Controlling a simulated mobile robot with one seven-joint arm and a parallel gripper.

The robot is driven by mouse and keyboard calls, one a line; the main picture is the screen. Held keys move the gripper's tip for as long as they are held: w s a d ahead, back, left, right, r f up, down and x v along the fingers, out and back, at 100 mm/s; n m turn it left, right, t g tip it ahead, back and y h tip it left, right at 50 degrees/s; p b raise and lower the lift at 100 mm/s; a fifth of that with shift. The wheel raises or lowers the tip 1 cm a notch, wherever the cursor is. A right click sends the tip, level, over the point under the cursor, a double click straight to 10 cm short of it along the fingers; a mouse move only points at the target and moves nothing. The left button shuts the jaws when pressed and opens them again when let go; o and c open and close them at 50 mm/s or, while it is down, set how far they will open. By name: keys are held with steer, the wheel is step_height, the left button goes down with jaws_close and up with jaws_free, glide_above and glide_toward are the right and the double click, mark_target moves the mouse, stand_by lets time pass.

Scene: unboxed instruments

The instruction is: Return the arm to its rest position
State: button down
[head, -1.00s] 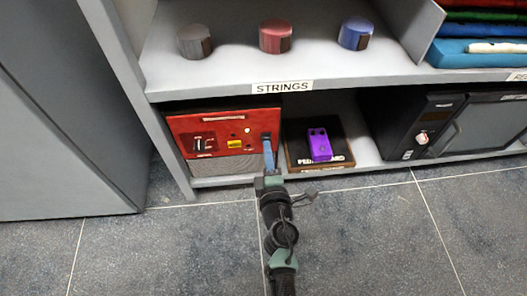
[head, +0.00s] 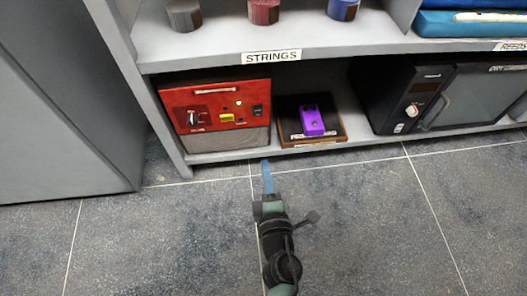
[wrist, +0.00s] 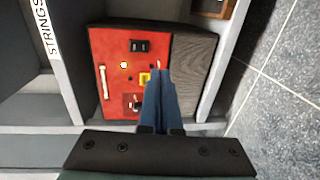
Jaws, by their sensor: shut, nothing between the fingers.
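My gripper (head: 267,165) is in front of the lower shelf, over the floor, with its blue fingers pointing toward the shelf. In the wrist view my gripper (wrist: 159,72) has its fingers together with nothing between them. The red amplifier (head: 216,108) stands on the lower shelf at the left, apart from the fingers in the head view. It also shows in the wrist view (wrist: 117,76), behind the fingertips, with a black switch, a lit yellow lamp and a yellow label on its panel. The fingers hide part of the panel in the wrist view.
A purple pedal (head: 312,121) sits on a board (head: 327,138) right of the amplifier. A black dry cabinet (head: 410,98) stands farther right. The upper shelf labelled STRINGS (head: 271,57) holds several round containers. A grey cabinet (head: 60,110) is at the left. The floor (head: 370,230) in front is clear.

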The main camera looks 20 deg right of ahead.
steer(key=shift+v, duration=0.8)
steer(key=shift+f, duration=0.2)
